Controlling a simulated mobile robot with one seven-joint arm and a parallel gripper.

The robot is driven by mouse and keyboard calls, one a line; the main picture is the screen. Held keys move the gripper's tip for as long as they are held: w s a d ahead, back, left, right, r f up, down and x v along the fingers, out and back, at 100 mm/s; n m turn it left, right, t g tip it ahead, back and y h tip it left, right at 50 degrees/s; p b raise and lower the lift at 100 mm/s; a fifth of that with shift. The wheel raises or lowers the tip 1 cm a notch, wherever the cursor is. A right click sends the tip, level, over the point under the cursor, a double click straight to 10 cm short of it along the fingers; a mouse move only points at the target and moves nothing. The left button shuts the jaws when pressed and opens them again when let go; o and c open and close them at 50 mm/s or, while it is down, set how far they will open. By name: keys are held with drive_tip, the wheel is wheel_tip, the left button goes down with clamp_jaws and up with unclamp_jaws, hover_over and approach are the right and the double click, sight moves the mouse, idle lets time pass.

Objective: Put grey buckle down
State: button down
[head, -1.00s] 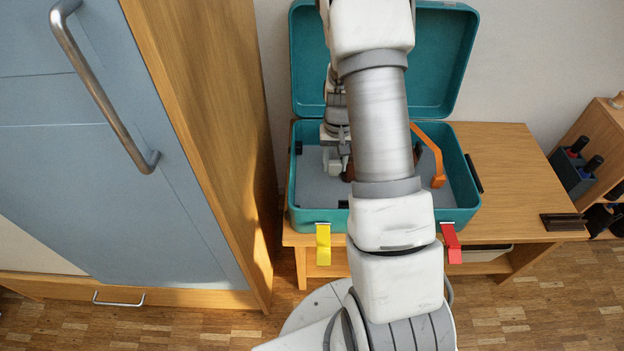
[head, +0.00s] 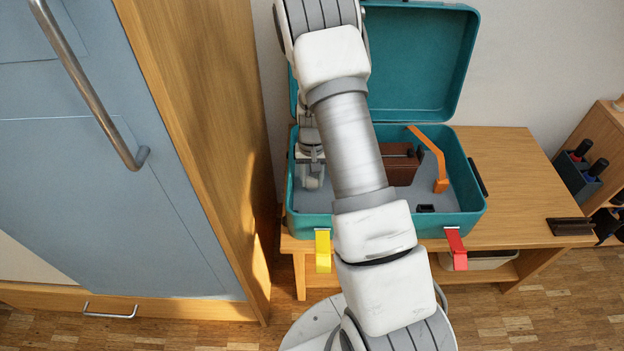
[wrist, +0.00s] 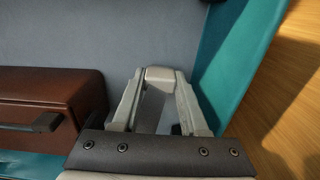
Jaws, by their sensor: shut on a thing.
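My gripper (head: 312,178) is down inside the left part of an open teal case (head: 380,227). In the wrist view its two pale fingers (wrist: 160,84) close in on a small light-grey piece, the grey buckle (wrist: 160,73), at their tips. The buckle is over the case's grey lining, close to the teal side wall. I cannot tell whether it touches the lining. In the head view I cannot make out the buckle apart from the gripper.
A brown box (head: 402,168) with a dark handle lies in the case, also in the wrist view (wrist: 50,98). An orange strap (head: 438,172) is at right. Yellow (head: 323,252) and red (head: 457,250) latches hang in front. A blue cabinet (head: 90,190) stands left.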

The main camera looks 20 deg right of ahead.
drive_tip(key=shift+f+b, duration=0.4)
drive_tip(key=shift+f, duration=0.25)
drive_tip(key=shift+c, duration=2.1)
unclamp_jaws()
drive_tip(key=shift+r, duration=0.1)
